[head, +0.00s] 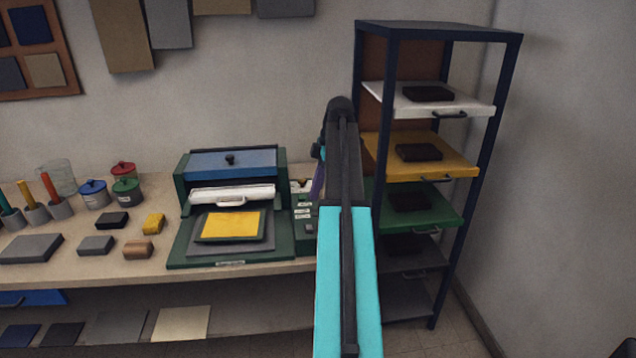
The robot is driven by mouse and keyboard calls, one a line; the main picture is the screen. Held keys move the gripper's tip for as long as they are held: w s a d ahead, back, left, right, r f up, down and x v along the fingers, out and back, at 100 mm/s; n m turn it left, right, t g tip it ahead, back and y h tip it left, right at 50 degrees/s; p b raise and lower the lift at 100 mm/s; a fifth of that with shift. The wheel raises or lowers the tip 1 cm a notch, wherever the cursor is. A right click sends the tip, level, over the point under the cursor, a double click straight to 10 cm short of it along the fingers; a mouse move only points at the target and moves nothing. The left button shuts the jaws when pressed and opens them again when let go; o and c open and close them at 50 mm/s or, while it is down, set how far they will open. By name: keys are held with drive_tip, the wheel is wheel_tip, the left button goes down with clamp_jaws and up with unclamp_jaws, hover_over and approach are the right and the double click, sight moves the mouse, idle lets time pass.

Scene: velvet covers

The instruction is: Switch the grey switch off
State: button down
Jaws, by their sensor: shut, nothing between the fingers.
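A dark green control box (303,231) with several pale labels stands on the bench at the right side of the press. The grey switch cannot be made out; the switches are too small or lie behind my arm. My arm reaches up and forward across the box's right side. A purple sliver of my gripper (317,186) shows at the arm's left edge, pointing down over the box. Its fingertips are mostly hidden, and I see nothing held. Whether it touches the box cannot be told.
The green press (183,255) has a blue top (231,163) and a yellow sheet (231,225). Jars, small blocks and tool cups stand on the bench (80,270) at left. A dark-framed rack (448,265) with coloured trays stands close to my arm at right.

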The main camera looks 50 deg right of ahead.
drive_tip(key=p, duration=0.2)
hover_over(308, 226)
drive_tip(key=f, duration=0.5)
drive_tip(key=shift+s+d+f, duration=0.3)
drive_tip(key=shift+s+f, duration=0.05)
drive_tip(key=shift+s, duration=0.05)
drive_tip(key=shift+s+a+f+p, duration=0.1)
drive_tip(key=shift+f+p, duration=0.05)
drive_tip(key=shift+f, duration=0.7)
drive_tip(key=shift+s+a+f+p, duration=0.1)
drive_tip(key=shift+f+p, duration=0.05)
drive_tip(key=shift+f, duration=0.7)
drive_tip(key=shift+f, duration=0.1)
drive_tip(key=shift+s+a+f+t+h+b, duration=0.3)
drive_tip(key=shift+t+h+b, duration=0.3)
drive_tip(key=shift+b, duration=0.7)
drive_tip(key=shift+w+d+r, duration=0.1)
drive_tip(key=shift+w+d, duration=0.2)
drive_tip(key=shift+d, duration=0.05)
drive_tip(key=shift+w+d, duration=0.4)
drive_tip(key=shift+w, duration=0.05)
